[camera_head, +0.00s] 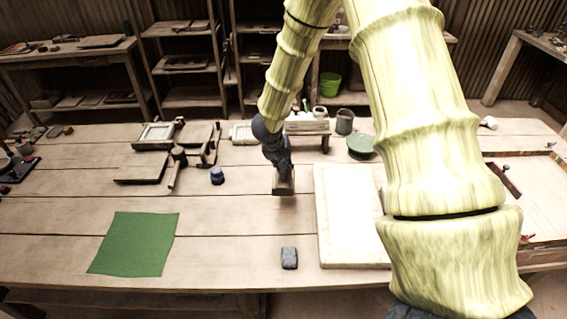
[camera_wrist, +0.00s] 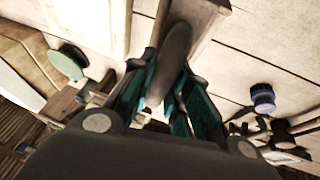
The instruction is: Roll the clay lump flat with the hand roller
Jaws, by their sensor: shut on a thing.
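My gripper (camera_head: 280,164) is over the middle of the table, shut on a grey, rounded, handle-like piece (camera_wrist: 176,50) that shows between its teal fingers in the wrist view. Under that piece is a brown wooden block (camera_head: 284,187); it also shows in the wrist view (camera_wrist: 203,18). The piece and block may be the hand roller, but I cannot tell for sure. The block is at or close to the tabletop; contact is unclear.
A pale slab (camera_head: 345,240) lies right of the lump, partly hidden by my arm. A green cloth (camera_head: 135,244) lies at front left. A small dark blue jar (camera_head: 217,176) and wooden tools (camera_head: 140,168) are to the left. A green round item (camera_head: 361,146) stands behind the slab.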

